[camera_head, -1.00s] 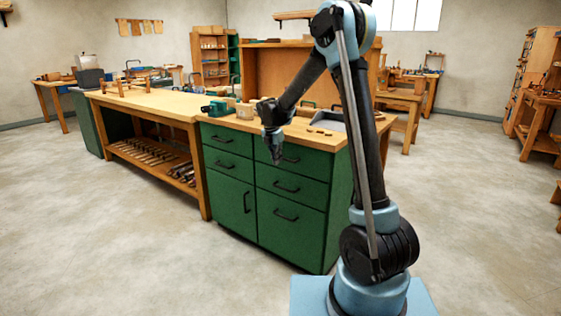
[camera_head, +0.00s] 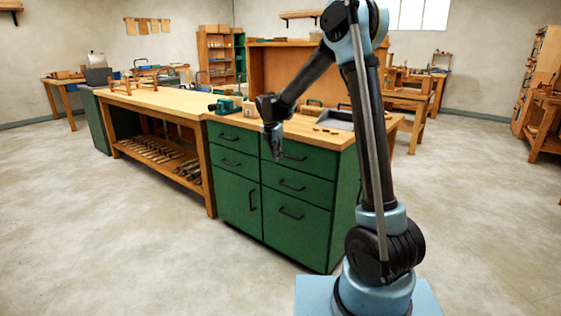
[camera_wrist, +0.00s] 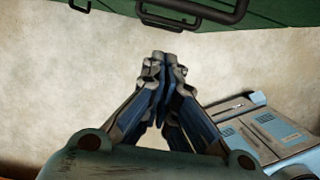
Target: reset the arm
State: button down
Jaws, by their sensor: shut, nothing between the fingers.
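My gripper (camera_head: 275,152) hangs pointing down in front of the upper drawers of the green cabinet (camera_head: 240,175) in the head view. In the wrist view the fingers of my gripper (camera_wrist: 163,62) meet at their tips with nothing between them. Below them the wrist view shows bare floor (camera_wrist: 60,70). A green edge with dark handles (camera_wrist: 190,12) crosses the top of that view. Any gap between my gripper and the cabinet front is hard to judge in the head view.
The cabinet's wooden top (camera_head: 310,133) holds a grey tray (camera_head: 335,119), a green tool (camera_head: 225,105) and small blocks. A long workbench (camera_head: 165,100) with tools on its lower shelf (camera_head: 165,153) adjoins it on the left. The floor (camera_head: 480,220) at right is open.

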jog(key=d+v, duration=0.1)
jog(key=v, duration=0.5)
jog(key=s+d+r+m, duration=0.2)
jog(key=s+d+m, duration=0.5)
jog(key=s+d, duration=0.25)
jog(key=s+d+r+m, duration=0.2)
jog(key=s+d+m, duration=0.5)
jog(key=s+d, duration=0.3)
jog(key=s+d+f+m, duration=0.3)
jog(key=s+f+m, duration=0.1)
jog(key=s, duration=0.3)
jog(key=s+d+f+m+y, duration=0.1)
jog(key=s+d+f+m, duration=0.3)
jog(key=s+m, duration=0.2)
jog(key=s+d+f+m, duration=0.3)
jog(key=s+f+m, duration=0.1)
jog(key=s, duration=0.4)
jog(key=shift+d+f+m+y, duration=0.2)
jog(key=shift+m+y, duration=0.1)
jog(key=shift+m, duration=0.3)
